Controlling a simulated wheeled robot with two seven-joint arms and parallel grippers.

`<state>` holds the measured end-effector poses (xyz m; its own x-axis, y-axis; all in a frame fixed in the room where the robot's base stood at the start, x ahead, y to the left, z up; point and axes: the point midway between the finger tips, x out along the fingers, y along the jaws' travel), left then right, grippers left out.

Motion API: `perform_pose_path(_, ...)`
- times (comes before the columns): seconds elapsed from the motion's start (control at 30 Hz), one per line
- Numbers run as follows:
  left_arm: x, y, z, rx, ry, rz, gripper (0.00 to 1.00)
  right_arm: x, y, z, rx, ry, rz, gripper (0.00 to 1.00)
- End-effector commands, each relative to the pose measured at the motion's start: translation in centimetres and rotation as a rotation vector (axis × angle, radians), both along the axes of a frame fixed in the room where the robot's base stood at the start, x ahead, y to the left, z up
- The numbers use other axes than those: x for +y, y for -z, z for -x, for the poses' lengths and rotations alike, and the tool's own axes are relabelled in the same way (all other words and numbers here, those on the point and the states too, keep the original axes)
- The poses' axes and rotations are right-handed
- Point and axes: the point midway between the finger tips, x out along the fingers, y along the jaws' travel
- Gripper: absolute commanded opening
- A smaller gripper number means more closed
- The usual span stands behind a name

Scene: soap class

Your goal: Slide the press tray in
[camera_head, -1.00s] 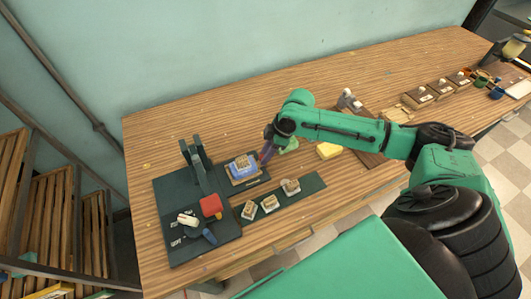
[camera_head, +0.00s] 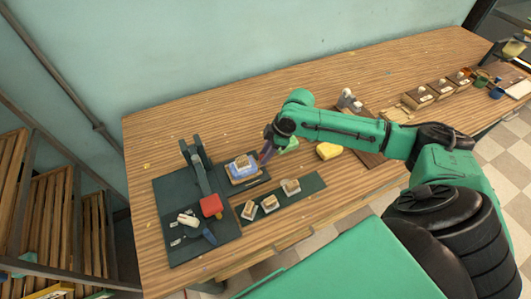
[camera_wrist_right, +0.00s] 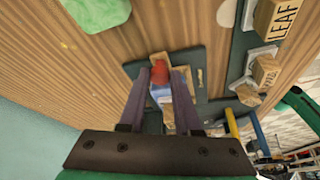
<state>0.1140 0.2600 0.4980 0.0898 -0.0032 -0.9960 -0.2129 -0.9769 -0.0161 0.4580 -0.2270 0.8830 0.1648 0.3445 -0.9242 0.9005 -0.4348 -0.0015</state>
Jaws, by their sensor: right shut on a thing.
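The press (camera_head: 197,172) is a dark frame with a red-ended lever (camera_head: 211,206), standing on a dark base at the left of the table. The press tray (camera_head: 248,179) is right of the press, on a dark plate. In the right wrist view, blue (camera_wrist_right: 159,92) shows between the purple fingers (camera_wrist_right: 161,75). My left gripper is not in view.
Several stamps (camera_head: 269,203) sit on a dark strip in front of the tray. A white-topped tool (camera_head: 188,219) lies on the press base.

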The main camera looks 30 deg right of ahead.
Motion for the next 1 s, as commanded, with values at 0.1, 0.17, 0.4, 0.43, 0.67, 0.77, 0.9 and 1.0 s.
perform_pose_path(0.1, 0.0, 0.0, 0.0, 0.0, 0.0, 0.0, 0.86, 0.0, -0.1, -0.1, -0.003, 0.0, 0.0, 0.0)
perform_pose_path(0.17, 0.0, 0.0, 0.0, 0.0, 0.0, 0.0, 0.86, 0.0, -0.1, -0.1, -0.003, 0.0, 0.0, 0.0)
perform_pose_path(0.4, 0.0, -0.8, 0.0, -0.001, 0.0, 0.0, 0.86, 1.7, -0.3, -0.2, -0.002, -0.003, -0.004, 0.0)
perform_pose_path(0.43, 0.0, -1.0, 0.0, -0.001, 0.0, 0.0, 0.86, 2.4, -0.4, -0.2, -0.002, -0.004, -0.006, 0.0)
perform_pose_path(0.67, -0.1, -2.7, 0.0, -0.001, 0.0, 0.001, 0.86, 8.8, -0.4, -0.5, -0.001, -0.005, -0.007, 0.0)
perform_pose_path(0.77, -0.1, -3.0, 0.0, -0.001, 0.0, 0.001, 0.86, 10.9, -0.3, -0.7, -0.002, -0.003, -0.006, 0.0)
perform_pose_path(0.9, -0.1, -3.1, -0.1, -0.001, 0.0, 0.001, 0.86, 12.3, -0.2, -0.8, -0.002, -0.001, -0.002, 0.0)
perform_pose_path(1.0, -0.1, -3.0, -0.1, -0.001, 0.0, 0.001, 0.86, 12.6, -0.2, -0.8, -0.004, 0.0, -0.003, 0.0)
